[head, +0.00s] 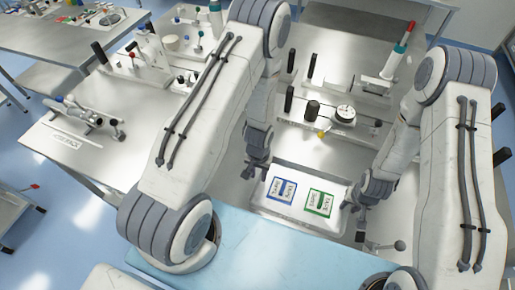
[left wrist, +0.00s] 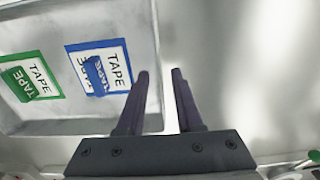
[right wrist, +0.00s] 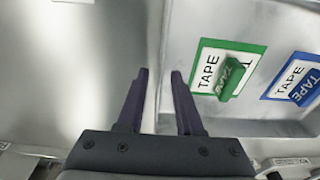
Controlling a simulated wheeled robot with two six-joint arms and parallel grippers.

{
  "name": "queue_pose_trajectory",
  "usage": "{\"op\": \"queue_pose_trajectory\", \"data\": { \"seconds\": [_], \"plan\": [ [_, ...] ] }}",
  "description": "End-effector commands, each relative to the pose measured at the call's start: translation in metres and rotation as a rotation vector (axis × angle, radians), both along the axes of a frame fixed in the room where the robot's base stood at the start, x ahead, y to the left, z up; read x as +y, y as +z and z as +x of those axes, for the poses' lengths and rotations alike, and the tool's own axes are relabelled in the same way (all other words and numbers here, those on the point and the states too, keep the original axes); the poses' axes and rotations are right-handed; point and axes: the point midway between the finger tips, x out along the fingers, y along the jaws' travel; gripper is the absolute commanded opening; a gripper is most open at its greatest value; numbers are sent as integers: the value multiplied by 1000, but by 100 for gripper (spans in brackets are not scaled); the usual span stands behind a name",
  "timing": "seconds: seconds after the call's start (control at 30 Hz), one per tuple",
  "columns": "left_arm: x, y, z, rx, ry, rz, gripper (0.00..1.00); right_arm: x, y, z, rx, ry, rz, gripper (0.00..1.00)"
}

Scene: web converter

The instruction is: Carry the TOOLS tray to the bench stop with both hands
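A pale grey tray (head: 310,178) lies on the metal bench between my two grippers. I see no TOOLS lettering. In it are a blue-framed TAPE card (head: 282,190) and a green-framed TAPE card (head: 319,202), each bearing a small block of its colour. My left gripper (head: 258,168) is at the tray's left side; in the left wrist view its fingers (left wrist: 160,75) are apart, with the tray's edge between them. My right gripper (head: 362,203) is at the right side; in the right wrist view its fingers (right wrist: 160,75) are apart around the other edge. Contact cannot be told.
Behind the tray stand black-handled fixtures (head: 312,108) and a round dial-like part (head: 345,113). A light blue surface (head: 270,262) lies in front. A ball-ended lever (head: 399,245) is at the right front. More fixtures (head: 90,115) stand on the left bench.

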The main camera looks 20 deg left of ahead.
Motion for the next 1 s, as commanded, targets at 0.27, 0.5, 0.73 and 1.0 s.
{"op": "queue_pose_trajectory", "data": {
  "seconds": [0.27, 0.5, 0.73, 1.0],
  "plan": [
    [0, 59, 2, -6, 0, 0, 35, 0, 0, 0, 0, 0, 0, 35],
    [0, 92, 1, -3, 0, 0, 35, 0, 0, 0, 0, 0, 0, 35],
    [0, 100, 0, 0, 0, 0, 35, 0, 8, 0, -1, 0, 0, 35],
    [0, 100, 0, 0, 0, 0, 35, 0, 57, -5, -5, 0, 0, 35]
  ]
}}
